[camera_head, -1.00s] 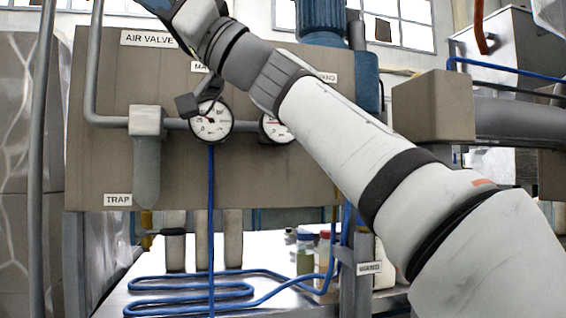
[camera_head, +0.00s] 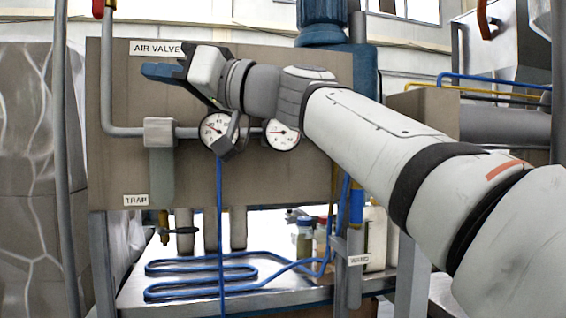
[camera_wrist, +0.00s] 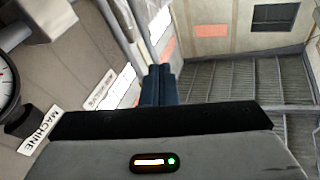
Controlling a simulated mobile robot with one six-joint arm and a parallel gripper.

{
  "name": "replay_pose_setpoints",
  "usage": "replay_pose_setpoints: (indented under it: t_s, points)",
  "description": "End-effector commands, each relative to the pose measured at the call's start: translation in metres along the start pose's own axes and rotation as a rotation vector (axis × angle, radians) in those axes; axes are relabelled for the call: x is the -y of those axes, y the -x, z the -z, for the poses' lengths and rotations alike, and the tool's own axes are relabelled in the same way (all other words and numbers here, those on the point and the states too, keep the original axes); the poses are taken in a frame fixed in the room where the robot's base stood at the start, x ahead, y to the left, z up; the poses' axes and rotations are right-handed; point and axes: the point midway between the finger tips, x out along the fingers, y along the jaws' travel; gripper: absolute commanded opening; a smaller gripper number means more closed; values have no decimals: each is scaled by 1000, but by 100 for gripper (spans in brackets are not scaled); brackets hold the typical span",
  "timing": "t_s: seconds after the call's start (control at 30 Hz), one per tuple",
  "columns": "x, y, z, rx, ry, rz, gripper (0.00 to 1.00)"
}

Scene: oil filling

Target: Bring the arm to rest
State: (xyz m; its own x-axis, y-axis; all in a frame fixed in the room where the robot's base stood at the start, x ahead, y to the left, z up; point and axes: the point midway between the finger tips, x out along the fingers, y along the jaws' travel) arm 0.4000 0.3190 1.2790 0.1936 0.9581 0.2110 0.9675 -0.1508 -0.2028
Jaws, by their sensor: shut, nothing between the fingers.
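My arm reaches in from the right edge of the head view and crosses in front of the brown panel (camera_head: 300,185). My gripper (camera_head: 158,72) is at the arm's end, pointing left, just below the "AIR VALVE" label (camera_head: 155,48). Its blue fingers are together with nothing between them. In the wrist view the closed blue fingers (camera_wrist: 158,84) point away past the panel's edge, over open space. The gripper touches nothing that I can see.
Two gauges, one left (camera_head: 217,130) and one right (camera_head: 281,134), sit on the panel close below my wrist. A grey pipe (camera_head: 107,85) runs at the left. Blue hose (camera_head: 200,268) and bottles (camera_head: 305,238) are on the bench below. Stairs (camera_wrist: 220,88) show in the wrist view.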

Motion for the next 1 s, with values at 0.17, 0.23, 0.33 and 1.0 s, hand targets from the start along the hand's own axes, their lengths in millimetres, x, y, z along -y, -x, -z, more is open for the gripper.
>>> replay_pose_setpoints:
  t_s: [0.17, 0.23, 0.33, 1.0]
  points:
    - [-40, 21, -14, 193, -108, -200, 0]
    - [-56, 38, -29, 277, -161, -291, 0]
    - [-74, 67, -51, 392, -234, -423, 0]
    - [-32, 337, -162, 1043, -627, -1255, 0]
